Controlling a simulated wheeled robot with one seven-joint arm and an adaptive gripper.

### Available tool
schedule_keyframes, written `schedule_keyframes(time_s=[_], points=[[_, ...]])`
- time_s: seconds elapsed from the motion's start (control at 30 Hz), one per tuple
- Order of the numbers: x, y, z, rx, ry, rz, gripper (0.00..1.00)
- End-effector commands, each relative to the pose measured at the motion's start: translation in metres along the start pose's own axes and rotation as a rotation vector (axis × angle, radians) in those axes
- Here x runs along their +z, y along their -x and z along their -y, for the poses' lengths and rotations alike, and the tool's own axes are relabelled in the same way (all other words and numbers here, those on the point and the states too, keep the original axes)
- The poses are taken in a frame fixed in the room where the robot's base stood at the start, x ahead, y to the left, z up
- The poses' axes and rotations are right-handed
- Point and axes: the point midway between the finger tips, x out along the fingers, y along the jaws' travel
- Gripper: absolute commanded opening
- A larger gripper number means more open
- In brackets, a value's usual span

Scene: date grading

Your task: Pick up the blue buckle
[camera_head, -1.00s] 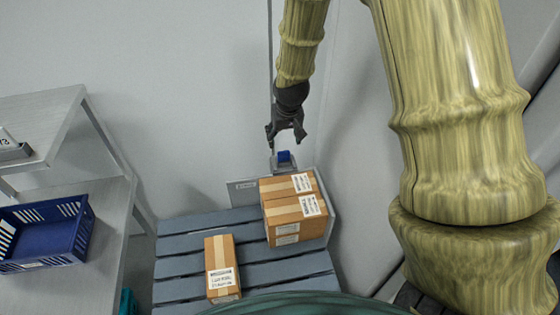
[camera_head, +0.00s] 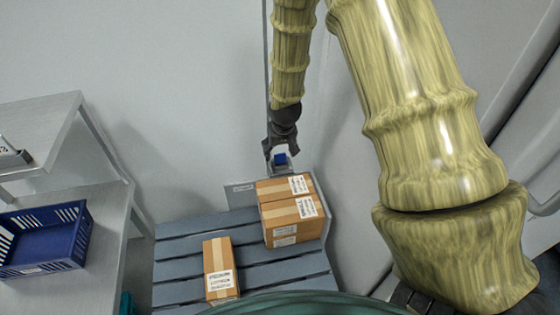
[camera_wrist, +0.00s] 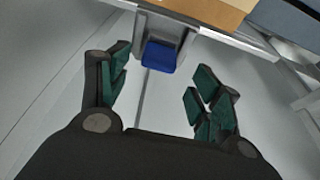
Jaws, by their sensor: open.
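The blue buckle (camera_head: 281,158) sits on a small grey holder (camera_head: 280,168) by the wall, behind the stacked cartons. In the wrist view the blue buckle (camera_wrist: 159,57) lies ahead of and roughly between my open fingers, apart from them. My gripper (camera_head: 281,152) is open and empty, right at the buckle in the head view and partly overlapping the holder. In the wrist view both green-padded fingers of my gripper (camera_wrist: 160,90) show spread wide.
Stacked cardboard cartons (camera_head: 291,210) stand on a grey slatted pallet (camera_head: 185,263) just in front of the holder. Another carton (camera_head: 220,268) lies left of them. A blue crate (camera_head: 45,240) rests on a metal shelf (camera_head: 108,235) at the left. Walls bound the back and right.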

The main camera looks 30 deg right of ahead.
Motion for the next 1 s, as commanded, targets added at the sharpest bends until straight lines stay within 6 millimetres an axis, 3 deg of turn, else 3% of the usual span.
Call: schedule_keyframes(time_s=[0.5, 0.87, 1.0], points=[[0.007, -0.041, -0.003, 0.000, 0.000, 0.001, 0.64], [0.008, -0.046, -0.003, 0.000, 0.000, 0.000, 0.64], [0.007, -0.046, -0.003, 0.000, 0.000, 0.000, 0.42]])
